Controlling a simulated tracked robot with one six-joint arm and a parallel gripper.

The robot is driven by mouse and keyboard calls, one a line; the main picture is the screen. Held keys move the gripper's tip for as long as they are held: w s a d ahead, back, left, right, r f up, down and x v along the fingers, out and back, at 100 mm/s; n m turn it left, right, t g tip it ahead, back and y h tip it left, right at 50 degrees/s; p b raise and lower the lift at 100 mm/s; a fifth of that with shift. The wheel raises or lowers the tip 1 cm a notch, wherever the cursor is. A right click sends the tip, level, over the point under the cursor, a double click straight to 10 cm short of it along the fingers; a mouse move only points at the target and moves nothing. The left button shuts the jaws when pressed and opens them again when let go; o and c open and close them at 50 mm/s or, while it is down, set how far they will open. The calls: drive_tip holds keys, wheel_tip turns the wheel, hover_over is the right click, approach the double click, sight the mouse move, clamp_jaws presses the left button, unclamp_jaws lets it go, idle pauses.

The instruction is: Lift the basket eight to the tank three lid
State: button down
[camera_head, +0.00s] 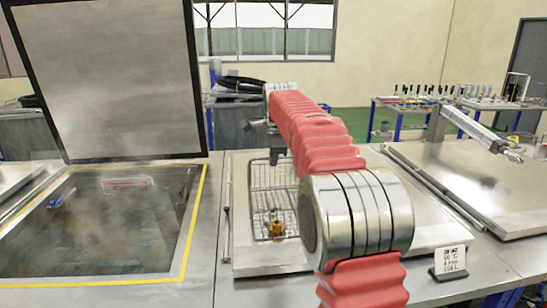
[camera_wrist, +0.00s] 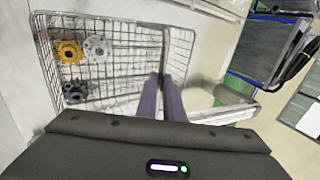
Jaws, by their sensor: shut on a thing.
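The wire basket (camera_head: 258,178) is over the closed middle metal lid (camera_head: 265,262) in the head view; I cannot tell whether it touches. The basket also shows in the wrist view (camera_wrist: 120,32). It holds a yellow gear (camera_wrist: 69,52), a silver gear (camera_wrist: 97,46) and a dark gear (camera_wrist: 75,91). My gripper (camera_wrist: 165,82) is shut on the basket at its right side in the wrist view. In the head view my gripper (camera_head: 277,150) is partly hidden by my arm. No number on basket or lids is readable.
An open tank (camera_head: 110,225) with yellow edging and liquid is at left, its lid (camera_head: 110,80) raised. A small sign (camera_head: 450,261) stands at front right. Tool benches (camera_head: 440,103) are behind.

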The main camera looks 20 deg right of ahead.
drive_tip(key=shift+s+a+f, duration=0.1)
drive_tip(key=shift+f, duration=0.9)
idle(0.8)
drive_tip(key=c, duration=2)
unclamp_jaws()
drive_tip(key=shift+c, duration=0.2)
drive_tip(key=shift+o, duration=1.1)
drive_tip(key=shift+r, duration=0.1)
drive_tip(key=v, duration=1.3)
drive_tip(key=shift+s+r, duration=0.15)
drive_tip(key=shift+r, duration=0.1)
